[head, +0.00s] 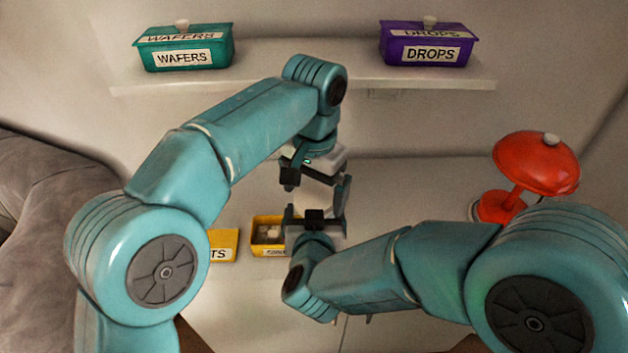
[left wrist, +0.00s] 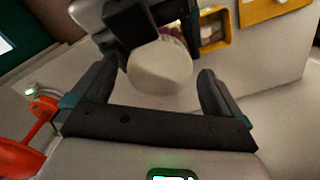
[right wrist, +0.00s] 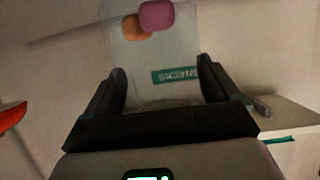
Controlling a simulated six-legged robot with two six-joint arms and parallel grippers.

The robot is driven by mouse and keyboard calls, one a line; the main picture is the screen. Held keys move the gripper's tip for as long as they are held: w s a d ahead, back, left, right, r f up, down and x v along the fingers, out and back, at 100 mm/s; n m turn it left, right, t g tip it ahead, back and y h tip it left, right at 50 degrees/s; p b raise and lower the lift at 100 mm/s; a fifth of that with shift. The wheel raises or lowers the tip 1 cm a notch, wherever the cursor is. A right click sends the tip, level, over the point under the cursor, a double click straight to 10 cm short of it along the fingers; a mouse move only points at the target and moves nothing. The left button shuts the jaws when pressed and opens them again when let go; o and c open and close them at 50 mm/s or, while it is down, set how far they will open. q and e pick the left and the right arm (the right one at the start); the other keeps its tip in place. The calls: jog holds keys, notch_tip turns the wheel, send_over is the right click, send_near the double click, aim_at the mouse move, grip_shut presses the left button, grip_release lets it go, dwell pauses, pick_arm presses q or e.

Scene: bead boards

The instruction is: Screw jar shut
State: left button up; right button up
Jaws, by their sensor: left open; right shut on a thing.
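A clear jar with a teal SNACKS label (right wrist: 176,75) shows in the right wrist view, the label upside down there. A pink sweet (right wrist: 156,15) and an orange sweet (right wrist: 136,27) show in it. My right gripper (right wrist: 162,85) is shut on the jar. A pale round lid (left wrist: 160,76) shows in the left wrist view at the jar's top; I cannot tell whether it is seated. My left gripper (left wrist: 158,72) is open, its fingers on either side of the lid with gaps. In the head view my left gripper (head: 312,178) is above my right gripper (head: 316,216), and the jar is mostly hidden.
A teal WAFERS box (head: 186,47) and a purple DROPS box (head: 428,45) stand on the shelf (head: 300,62) at the back. A red lamp (head: 536,163) stands at the right. Yellow boxes (head: 224,245) sit behind my arms. A grey sofa (head: 40,185) is at the left.

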pick_arm(q)
notch_tip(320, 180, up, 7)
dwell(0.3)
dwell(0.5)
